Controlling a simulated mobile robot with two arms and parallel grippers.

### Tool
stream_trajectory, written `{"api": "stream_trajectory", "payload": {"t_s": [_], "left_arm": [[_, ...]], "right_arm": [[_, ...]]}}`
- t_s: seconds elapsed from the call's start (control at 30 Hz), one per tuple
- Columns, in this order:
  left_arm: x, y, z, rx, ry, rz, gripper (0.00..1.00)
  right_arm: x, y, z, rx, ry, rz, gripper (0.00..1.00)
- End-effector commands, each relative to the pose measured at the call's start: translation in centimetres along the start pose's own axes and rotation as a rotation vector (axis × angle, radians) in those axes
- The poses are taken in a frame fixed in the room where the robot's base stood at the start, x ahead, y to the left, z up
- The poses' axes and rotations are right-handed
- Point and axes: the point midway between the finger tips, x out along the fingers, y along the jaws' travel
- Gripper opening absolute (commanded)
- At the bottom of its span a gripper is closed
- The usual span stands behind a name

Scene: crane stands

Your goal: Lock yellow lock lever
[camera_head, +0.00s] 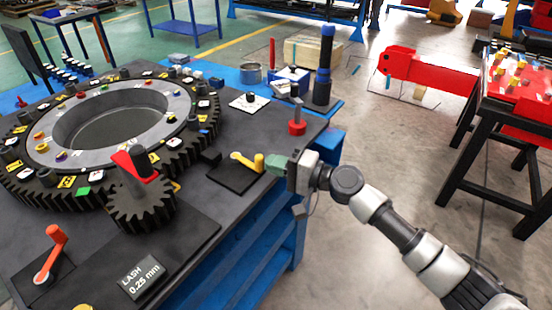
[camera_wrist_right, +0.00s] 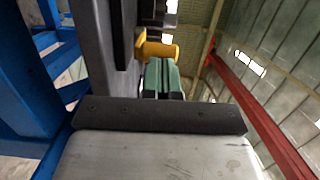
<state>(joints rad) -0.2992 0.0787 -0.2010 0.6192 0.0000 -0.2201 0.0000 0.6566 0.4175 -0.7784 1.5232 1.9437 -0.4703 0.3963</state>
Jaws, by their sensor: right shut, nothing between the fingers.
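The yellow lock lever (camera_head: 246,161) lies on a dark square plate at the table's right edge, with its arm pointing left and an upright round knob at its right end. My right gripper (camera_head: 273,162) is shut and empty, its green fingers just right of the knob. In the right wrist view the yellow lever (camera_wrist_right: 158,49) shows just beyond the closed green fingertips (camera_wrist_right: 162,66). I cannot tell whether they touch it. My left gripper is not in view.
A large dark ring gear (camera_head: 48,199) and a small pinion (camera_head: 141,211) fill the table's left and middle. A red lever (camera_head: 52,249) stands at front left.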

Motion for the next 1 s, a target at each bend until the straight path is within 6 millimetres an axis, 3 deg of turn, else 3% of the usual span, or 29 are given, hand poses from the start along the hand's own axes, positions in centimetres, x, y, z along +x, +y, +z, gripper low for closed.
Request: {"api": "stream_trajectory", "payload": {"t_s": [0.73,1.0], "left_arm": [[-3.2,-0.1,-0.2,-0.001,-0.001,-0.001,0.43],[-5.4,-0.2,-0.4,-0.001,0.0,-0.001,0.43]], "right_arm": [[0.2,-0.2,1.4,0.001,0.115,-0.001,0.0],[0.5,-0.5,2.5,-0.001,0.204,-0.001,0.0]]}}
